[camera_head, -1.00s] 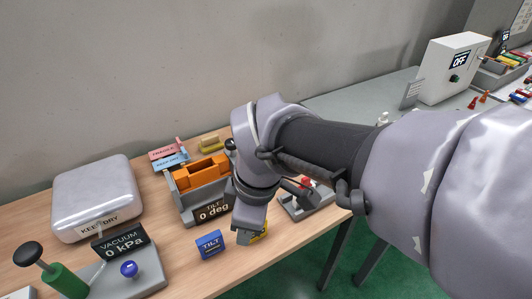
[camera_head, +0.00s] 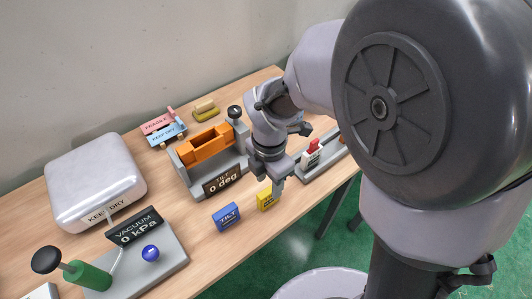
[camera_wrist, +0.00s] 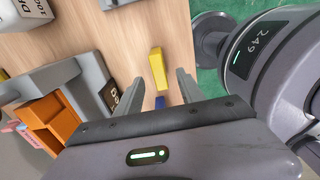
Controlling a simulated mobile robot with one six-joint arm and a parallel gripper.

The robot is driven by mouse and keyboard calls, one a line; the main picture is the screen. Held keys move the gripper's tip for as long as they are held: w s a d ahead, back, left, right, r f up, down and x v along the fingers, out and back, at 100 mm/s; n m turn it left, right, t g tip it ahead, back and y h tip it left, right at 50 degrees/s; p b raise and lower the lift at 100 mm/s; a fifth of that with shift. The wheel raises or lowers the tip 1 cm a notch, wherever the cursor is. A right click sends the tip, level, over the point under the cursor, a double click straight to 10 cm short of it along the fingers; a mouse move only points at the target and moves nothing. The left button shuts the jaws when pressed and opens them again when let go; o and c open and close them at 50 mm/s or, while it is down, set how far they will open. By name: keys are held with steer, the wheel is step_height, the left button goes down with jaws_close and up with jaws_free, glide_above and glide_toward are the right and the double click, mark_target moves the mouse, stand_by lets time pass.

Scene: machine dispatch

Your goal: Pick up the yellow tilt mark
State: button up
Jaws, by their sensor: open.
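The yellow tilt mark (camera_head: 267,199) is a small upright block with dark lettering near the table's front edge, just right of the blue TILT mark (camera_head: 227,216). My gripper (camera_head: 276,183) is open and empty, pointing down above and just beside the yellow mark in the head view. In the wrist view the yellow mark (camera_wrist: 158,68) shows end-on in the gap between the two fingers (camera_wrist: 160,88), a little beyond their tips. The blue mark (camera_wrist: 160,102) shows lower down, partly hidden by my gripper body.
The grey tilt fixture with an orange block (camera_head: 207,146) and a "0 deg" sign (camera_head: 222,181) stands behind the marks. A grey fixture with a red-topped part (camera_head: 311,152) is to the right. The vacuum unit (camera_head: 165,266) and white case (camera_head: 95,180) are left.

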mark_target(269, 191)
step_height(269, 191, down, 5)
steer(key=shift+w+r+b, duration=0.1)
steer(key=shift+b, duration=1.1)
steer(key=shift+r, duration=0.15)
jaws_close()
steer(key=shift+r, duration=0.1)
